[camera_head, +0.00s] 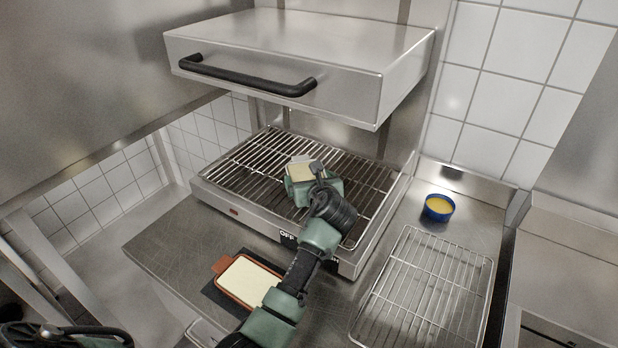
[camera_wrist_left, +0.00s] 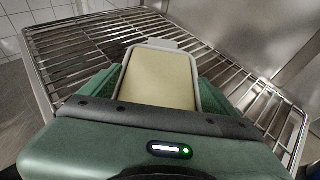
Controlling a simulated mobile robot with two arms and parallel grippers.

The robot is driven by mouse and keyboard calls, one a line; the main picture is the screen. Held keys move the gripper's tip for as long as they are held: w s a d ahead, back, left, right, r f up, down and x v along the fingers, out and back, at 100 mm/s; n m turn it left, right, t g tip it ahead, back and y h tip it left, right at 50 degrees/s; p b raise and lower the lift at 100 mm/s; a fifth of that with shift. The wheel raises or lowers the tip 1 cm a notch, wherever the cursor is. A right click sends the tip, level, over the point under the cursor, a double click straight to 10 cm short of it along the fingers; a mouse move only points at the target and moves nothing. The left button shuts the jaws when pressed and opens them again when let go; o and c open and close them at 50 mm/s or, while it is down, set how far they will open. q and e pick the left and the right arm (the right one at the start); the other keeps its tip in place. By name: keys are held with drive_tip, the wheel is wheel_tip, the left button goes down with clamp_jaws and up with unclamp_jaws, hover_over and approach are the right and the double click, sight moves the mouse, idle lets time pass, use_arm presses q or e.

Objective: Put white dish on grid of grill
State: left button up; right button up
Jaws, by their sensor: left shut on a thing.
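The white dish (camera_wrist_left: 160,80) is a small rectangular dish with a pale yellow filling. It also shows in the head view (camera_head: 299,172), over the middle of the grill's wire grid (camera_head: 240,165). My left gripper (camera_head: 312,185) is shut on the dish, with its green fingers on both long sides in the left wrist view (camera_wrist_left: 158,95). The dish looks close above or on the grid; I cannot tell whether it touches. The gripper and arm hide part of the grid. My right gripper is not clearly visible; a dark arm part shows at the lower left.
The grill's steel hood (camera_head: 300,55) with a black handle hangs above the grid. A brown dish (camera_head: 246,280) with pale filling lies on a dark mat in front. At the right are a blue bowl (camera_head: 439,207) with yellow content and a wire rack (camera_head: 425,290).

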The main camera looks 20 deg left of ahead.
use_arm(q)
drive_tip(key=o, duration=1.8)
drive_tip(key=shift+f, duration=0.1)
drive_tip(key=shift+s+d+r+p, duration=0.1)
drive_tip(key=shift+s+r+p, duration=0.05)
drive_tip(key=shift+r+p, duration=0.2)
drive_tip(key=p+v, duration=0.9)
drive_tip(key=v, duration=0.1)
drive_tip(key=shift+s+d+r+p, duration=0.15)
drive_tip(key=shift+s+d+p, duration=0.1)
drive_tip(key=shift+p, duration=0.15)
drive_tip(key=shift+s+d, duration=0.25)
drive_tip(key=shift+s, duration=0.15)
